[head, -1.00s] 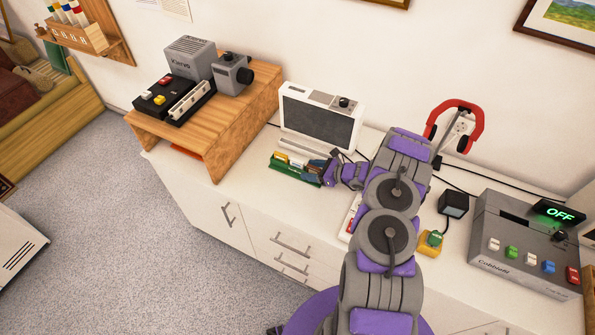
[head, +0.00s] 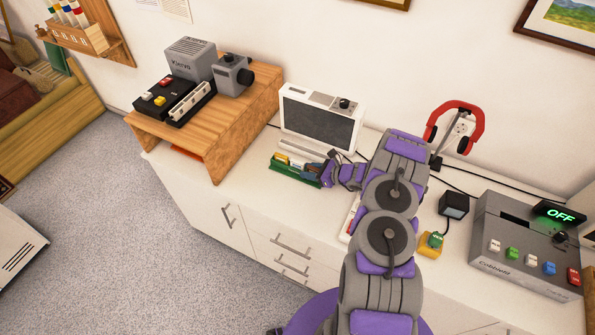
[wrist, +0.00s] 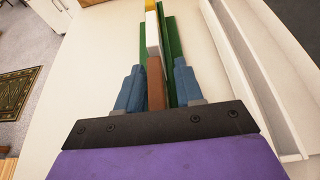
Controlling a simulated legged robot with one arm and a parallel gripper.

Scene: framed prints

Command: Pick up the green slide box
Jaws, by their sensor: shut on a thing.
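The green slide box (head: 285,171) is a long, narrow, open green tray on the white cabinet top, in front of the grey-and-white device. Yellow, white and brown upright pieces stand in it. My gripper (head: 321,171) is at its right end. In the wrist view, the blue fingers of my gripper (wrist: 158,85) lie on either side of the box (wrist: 172,60), with the brown piece (wrist: 155,84) between them. The gripper is shut on the box. I cannot see clear space beneath it. The fingers hide part of its near end.
The grey-and-white device (head: 320,117) stands close behind the box. A wooden stand (head: 215,125) with grey equipment is to the left. A grey console (head: 525,245), a yellow-and-green block (head: 431,243) and red headphones (head: 455,125) are to the right. The cabinet's front edge is close.

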